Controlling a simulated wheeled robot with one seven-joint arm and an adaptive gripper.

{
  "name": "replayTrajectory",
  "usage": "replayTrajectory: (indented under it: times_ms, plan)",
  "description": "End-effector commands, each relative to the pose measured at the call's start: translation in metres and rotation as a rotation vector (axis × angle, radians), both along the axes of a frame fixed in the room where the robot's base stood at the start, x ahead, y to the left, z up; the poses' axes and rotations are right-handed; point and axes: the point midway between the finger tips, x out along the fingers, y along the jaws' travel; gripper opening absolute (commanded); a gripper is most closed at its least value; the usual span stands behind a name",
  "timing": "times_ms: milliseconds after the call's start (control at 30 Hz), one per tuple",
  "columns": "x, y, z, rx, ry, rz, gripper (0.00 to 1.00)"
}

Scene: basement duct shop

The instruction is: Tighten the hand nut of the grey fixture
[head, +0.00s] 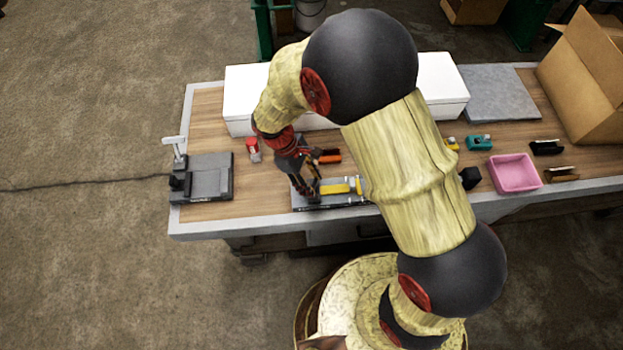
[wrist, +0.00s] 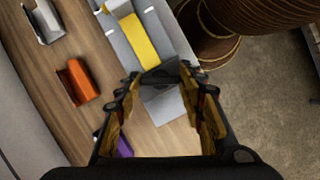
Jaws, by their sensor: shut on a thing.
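The grey fixture (head: 345,200) lies near the front edge of the bench, with a yellow bar along it. In the wrist view its grey body (wrist: 165,38) and yellow bar (wrist: 138,38) run up and left from my fingers. A dark hand nut (wrist: 160,75) sits at the near end of the fixture, above a grey plate (wrist: 164,104). My gripper (head: 308,191) is over the left end of the fixture. In the wrist view my gripper (wrist: 159,77) has its fingertips on both sides of the nut, shut on it. In the head view the fingers hide the nut.
An orange piece (wrist: 77,82) lies beside the fixture. A purple thing (wrist: 123,147) is partly hidden by a finger. Another grey device (head: 212,180) stands at the bench's left end. A pink bin (head: 515,172) and cardboard box (head: 582,75) are right. White boxes (head: 443,85) stand behind.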

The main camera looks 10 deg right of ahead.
Motion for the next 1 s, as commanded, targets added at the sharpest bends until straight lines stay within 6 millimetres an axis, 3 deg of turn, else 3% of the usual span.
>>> replayTrajectory:
  times_ms: [1000]
  plan:
    - [0.0035,-0.005,0.0006,0.0,0.0,-0.93,0.14]
